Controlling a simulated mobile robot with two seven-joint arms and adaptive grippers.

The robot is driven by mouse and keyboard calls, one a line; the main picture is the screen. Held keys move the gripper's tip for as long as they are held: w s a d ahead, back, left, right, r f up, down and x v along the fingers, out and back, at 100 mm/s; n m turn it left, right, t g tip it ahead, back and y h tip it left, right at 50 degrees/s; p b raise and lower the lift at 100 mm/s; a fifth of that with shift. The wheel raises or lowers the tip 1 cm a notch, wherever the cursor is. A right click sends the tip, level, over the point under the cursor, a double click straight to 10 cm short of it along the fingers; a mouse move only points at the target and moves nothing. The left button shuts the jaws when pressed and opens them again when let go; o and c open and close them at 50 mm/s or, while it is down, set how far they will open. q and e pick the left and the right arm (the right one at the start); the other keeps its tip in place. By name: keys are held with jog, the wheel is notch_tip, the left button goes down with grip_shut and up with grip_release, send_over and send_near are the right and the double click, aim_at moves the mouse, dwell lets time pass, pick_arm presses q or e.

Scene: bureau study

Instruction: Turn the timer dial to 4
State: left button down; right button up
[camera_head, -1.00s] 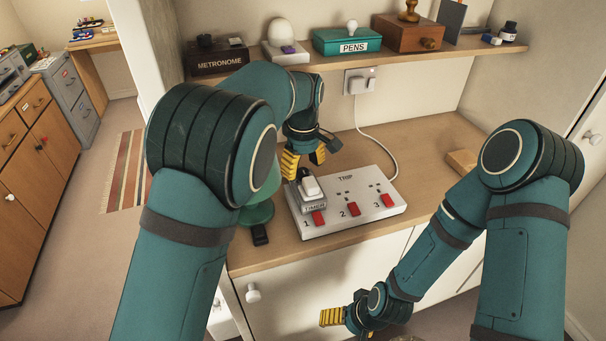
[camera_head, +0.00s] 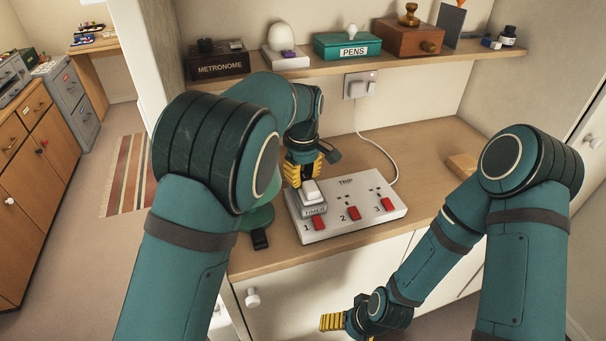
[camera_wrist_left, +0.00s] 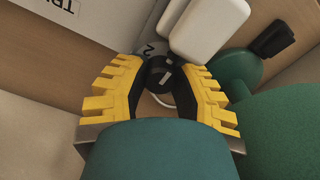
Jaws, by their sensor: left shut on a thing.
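The timer (camera_head: 313,210) is a grey-white block labelled TIMER, with a white plug on its top, seated at socket 1 of a white power strip (camera_head: 345,226). My left gripper (camera_head: 303,178) is just behind the white plug, its yellow fingers pointing down. In the left wrist view the dark round dial (camera_wrist_left: 159,72) with a pale pointer mark sits between the yellow fingers (camera_wrist_left: 162,88), which are shut on it. A figure 2 shows beside the dial; other figures are hidden. My right gripper (camera_head: 333,321) hangs low before the cabinet, apart from the strip; its opening is unclear.
A green lamp base (camera_head: 257,218) stands left of the strip. A white cord (camera_head: 382,148) runs behind it to the wall socket.

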aim_at(303, 174)
pick_arm(q)
jog(key=shift+r+m+p, duration=0.1)
jog(key=shift+m+p, duration=1.1)
jog(key=shift+m, duration=0.2)
jog(key=shift+m+p, duration=0.65)
jog(key=shift+m, duration=0.45)
jog(key=shift+m+p, duration=0.5)
jog(key=shift+m, duration=0.7)
jog(key=c, duration=0.7)
grip_release()
jog(key=shift+o, duration=0.2)
notch_tip(303, 174, up, 12)
